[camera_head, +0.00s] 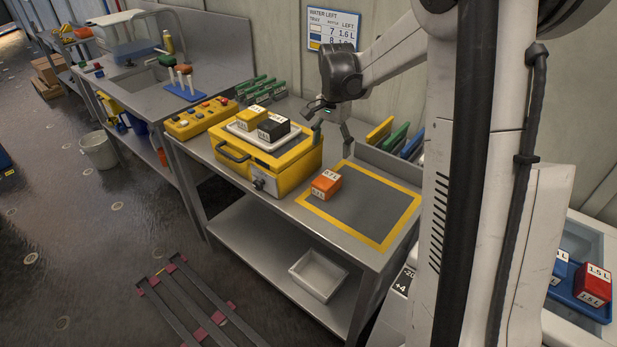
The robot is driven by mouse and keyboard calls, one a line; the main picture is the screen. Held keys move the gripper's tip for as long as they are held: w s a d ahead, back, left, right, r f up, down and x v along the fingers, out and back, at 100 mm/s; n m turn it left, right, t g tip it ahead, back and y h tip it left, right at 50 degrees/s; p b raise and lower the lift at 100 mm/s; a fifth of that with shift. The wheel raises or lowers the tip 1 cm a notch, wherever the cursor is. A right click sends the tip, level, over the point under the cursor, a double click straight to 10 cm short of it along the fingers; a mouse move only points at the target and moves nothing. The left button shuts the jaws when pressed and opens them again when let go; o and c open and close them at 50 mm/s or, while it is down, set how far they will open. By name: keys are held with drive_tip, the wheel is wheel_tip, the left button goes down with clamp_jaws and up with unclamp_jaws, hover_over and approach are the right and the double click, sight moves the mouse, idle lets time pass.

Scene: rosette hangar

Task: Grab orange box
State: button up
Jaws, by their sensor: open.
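The orange box (326,185) with white labels sits on the grey mat (372,207) with a yellow border, near the mat's left corner on the metal bench. My gripper (332,143) is open and empty. It hangs above and behind the box in the picture, at the right side of the yellow case, apart from the box. One finger shows close to the case's right edge and the other is farther right over the bench.
The yellow case (288,178) stands left of the box and bears a white tray (236,129) with a yellow box (251,117) and a black box (273,128). Coloured panels (396,138) stand behind the mat. Most of the mat is clear. An empty white bin (318,275) lies on the lower shelf.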

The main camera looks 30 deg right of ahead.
sight(327, 179)
drive_tip(key=f, duration=0.9)
drive_tip(key=shift+w+f, duration=0.1)
drive_tip(key=shift+w, duration=0.25)
drive_tip(key=shift+a+f+p, duration=0.1)
drive_tip(key=shift+f+p, duration=0.35)
drive_tip(key=shift+f, duration=2.3)
drive_tip(key=c, duration=1.4)
drive_tip(key=shift+o, duration=0.2)
drive_tip(key=shift+r, duration=0.15)
